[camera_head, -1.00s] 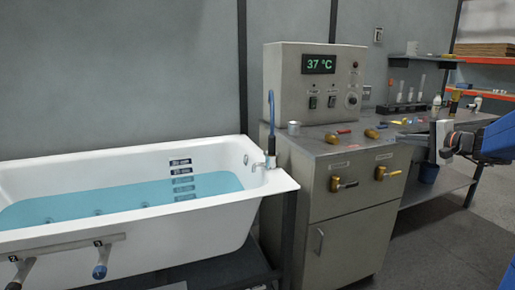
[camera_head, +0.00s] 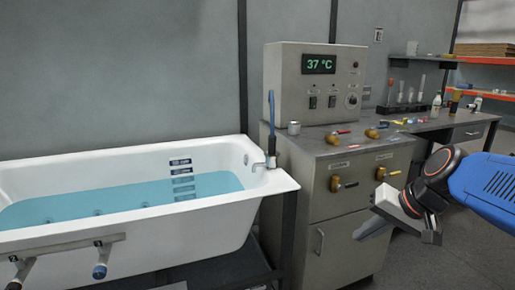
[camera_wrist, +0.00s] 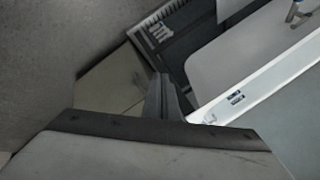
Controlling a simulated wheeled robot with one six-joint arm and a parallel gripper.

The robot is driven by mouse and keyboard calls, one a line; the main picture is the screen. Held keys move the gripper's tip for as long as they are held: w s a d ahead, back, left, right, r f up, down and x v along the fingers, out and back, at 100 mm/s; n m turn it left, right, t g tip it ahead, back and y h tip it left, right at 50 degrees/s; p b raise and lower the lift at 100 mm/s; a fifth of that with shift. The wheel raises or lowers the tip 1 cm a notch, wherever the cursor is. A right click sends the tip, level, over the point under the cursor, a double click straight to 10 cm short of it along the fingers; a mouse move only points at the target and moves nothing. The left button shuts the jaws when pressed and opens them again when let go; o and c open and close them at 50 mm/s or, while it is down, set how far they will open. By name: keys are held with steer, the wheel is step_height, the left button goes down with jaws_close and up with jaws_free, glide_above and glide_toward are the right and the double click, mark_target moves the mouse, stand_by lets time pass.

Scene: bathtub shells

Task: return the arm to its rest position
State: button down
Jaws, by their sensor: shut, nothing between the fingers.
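My gripper (camera_head: 372,228) hangs at the right of the head view, in front of the metal cabinet (camera_head: 340,238) and pointing down and left. Its fingers are closed together with nothing between them. My blue arm link comes in from the right edge. In the wrist view the closed fingers (camera_wrist: 162,98) show at the centre, apart from anything else.
A white bathtub (camera_head: 270,184) with blue water stands at the left. A workbench (camera_head: 460,122) with bottles runs behind at the right. Floor right of the cabinet looks clear.

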steer(key=s+d+f+n+h, duration=0.1)
steer(key=s+f+n+h, duration=0.1)
steer(key=s, duration=0.4)
steer(key=s+d+f+n+h, duration=0.1)
steer(key=s+d+f+h, duration=0.1)
steer(key=s+f, duration=0.3)
steer(key=shift+s+n, duration=0.4)
steer(key=shift+s, duration=0.5)
